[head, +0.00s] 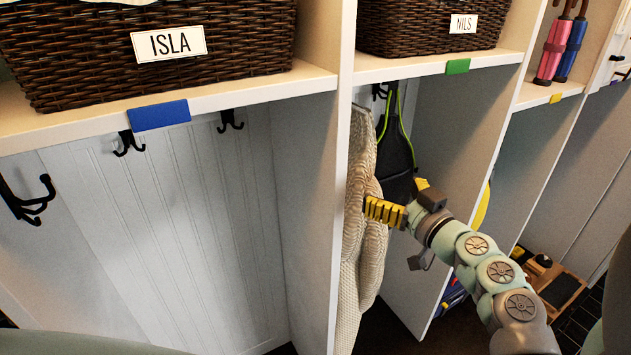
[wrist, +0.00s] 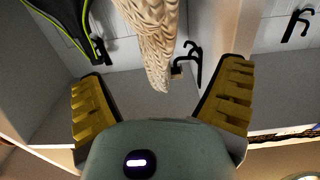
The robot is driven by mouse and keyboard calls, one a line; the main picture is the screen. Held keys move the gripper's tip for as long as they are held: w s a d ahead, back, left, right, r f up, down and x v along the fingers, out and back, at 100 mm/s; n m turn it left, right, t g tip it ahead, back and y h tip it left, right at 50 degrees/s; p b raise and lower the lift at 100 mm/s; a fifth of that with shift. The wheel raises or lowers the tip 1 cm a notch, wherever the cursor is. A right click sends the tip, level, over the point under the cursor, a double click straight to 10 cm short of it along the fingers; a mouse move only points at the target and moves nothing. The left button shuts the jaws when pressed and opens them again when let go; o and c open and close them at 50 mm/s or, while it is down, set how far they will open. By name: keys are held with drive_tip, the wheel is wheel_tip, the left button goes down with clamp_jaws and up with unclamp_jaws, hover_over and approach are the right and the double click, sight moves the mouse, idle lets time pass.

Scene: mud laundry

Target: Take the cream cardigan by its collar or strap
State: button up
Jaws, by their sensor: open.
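The cream cardigan (head: 352,262) is a knitted garment hanging in the cubby under the NILS basket, close to the left divider. In the wrist view the cardigan (wrist: 157,42) comes down from the top edge and narrows to an end beside a black double hook (wrist: 190,62). My gripper (head: 396,203) is in front of the upper part of the cardigan in the head view. In the wrist view my gripper (wrist: 161,98) has its yellow fingers wide apart, with the cardigan's narrow end beyond the gap. Nothing is held. The collar or strap cannot be made out clearly.
A black bag with green trim (head: 396,152) hangs right of the cardigan; it is at top left in the wrist view (wrist: 62,22). The shelf with the NILS basket (head: 428,28) is above. The left cubby with a blue label (head: 160,115) holds only bare hooks.

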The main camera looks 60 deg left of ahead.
sight(364, 172)
drive_tip(key=a, duration=0.8)
drive_tip(key=shift+w+a+r, duration=0.1)
drive_tip(key=shift+w+a, duration=0.2)
drive_tip(key=shift+a, duration=0.65)
drive_tip(key=shift+w, duration=0.1)
drive_tip(key=c, duration=1.5)
drive_tip(key=shift+c, duration=0.2)
